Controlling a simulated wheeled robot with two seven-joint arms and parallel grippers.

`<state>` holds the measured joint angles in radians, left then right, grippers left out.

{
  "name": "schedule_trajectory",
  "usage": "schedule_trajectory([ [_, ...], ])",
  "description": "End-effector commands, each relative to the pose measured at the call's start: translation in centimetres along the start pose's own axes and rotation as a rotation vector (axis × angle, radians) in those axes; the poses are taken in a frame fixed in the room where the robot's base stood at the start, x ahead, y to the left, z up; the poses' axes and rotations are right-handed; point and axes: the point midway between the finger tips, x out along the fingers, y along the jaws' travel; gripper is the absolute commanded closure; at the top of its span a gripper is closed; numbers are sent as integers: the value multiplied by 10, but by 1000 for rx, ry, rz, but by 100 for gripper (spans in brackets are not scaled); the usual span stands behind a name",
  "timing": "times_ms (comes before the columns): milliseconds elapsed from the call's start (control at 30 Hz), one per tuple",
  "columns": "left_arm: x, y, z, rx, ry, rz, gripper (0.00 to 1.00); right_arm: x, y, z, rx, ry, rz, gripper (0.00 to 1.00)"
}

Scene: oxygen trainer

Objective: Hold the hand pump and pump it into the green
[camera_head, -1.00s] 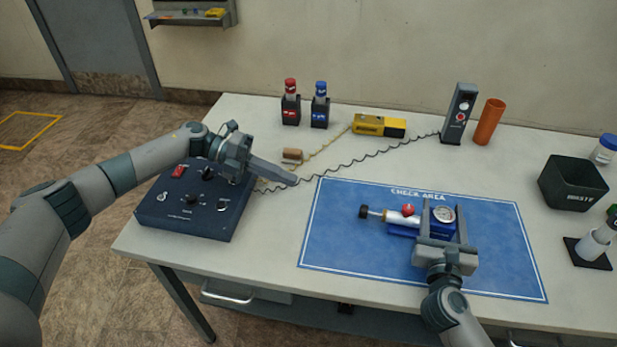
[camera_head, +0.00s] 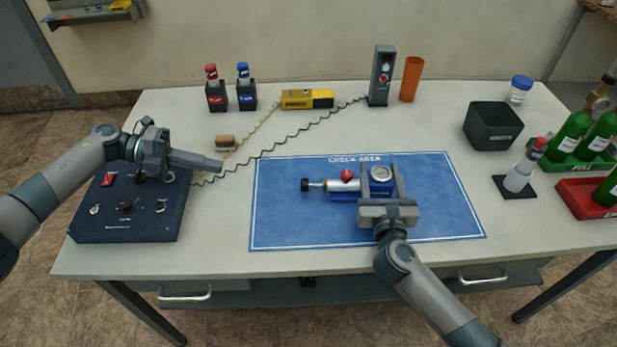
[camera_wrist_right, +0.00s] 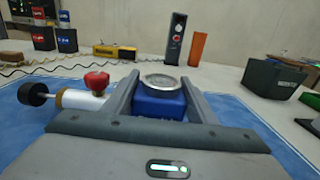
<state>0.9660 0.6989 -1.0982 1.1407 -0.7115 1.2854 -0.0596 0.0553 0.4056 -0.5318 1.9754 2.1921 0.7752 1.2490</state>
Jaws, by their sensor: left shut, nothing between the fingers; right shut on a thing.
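The hand pump (camera_head: 343,186) lies on the blue check-area mat (camera_head: 290,222). It has a black knob at its left end, a white barrel, a red valve knob, a blue body and a round gauge (camera_head: 381,174). My right gripper (camera_head: 379,183) is shut on the blue body, one finger on each side. In the right wrist view the blue body (camera_wrist_right: 160,103) sits between the fingers, with the gauge on top seen too edge-on to read. My left gripper (camera_head: 217,165) is shut and empty, above the right edge of the dark control box, apart from the pump.
The control box (camera_head: 120,215) stands at the left. Red and blue bottles (camera_head: 228,90), a yellow device (camera_head: 307,98), a grey meter (camera_head: 381,75) and an orange tube (camera_head: 411,79) stand at the back. A dark bin (camera_head: 493,126) and green cylinders (camera_head: 572,133) stand right. The mat's left part is clear.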

Motion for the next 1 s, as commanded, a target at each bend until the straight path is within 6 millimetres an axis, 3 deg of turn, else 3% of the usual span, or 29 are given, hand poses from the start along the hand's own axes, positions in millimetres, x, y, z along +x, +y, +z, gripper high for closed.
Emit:
schedule_trajectory([
  [167, -12, 4, -1, -2, 1, 0, 100, 0, 0, 0, -1, 0, -1, 89],
  [567, -10, 5, -1, -1, 2, 0, 100, 0, 0, 0, -1, 0, 0, 89],
  [767, 3, 5, -2, -2, 4, 0, 100, 0, 0, 0, -1, 0, 0, 89],
  [1000, 37, 5, -2, -1, 5, 0, 100, 0, 0, 0, 0, 0, 0, 89],
])
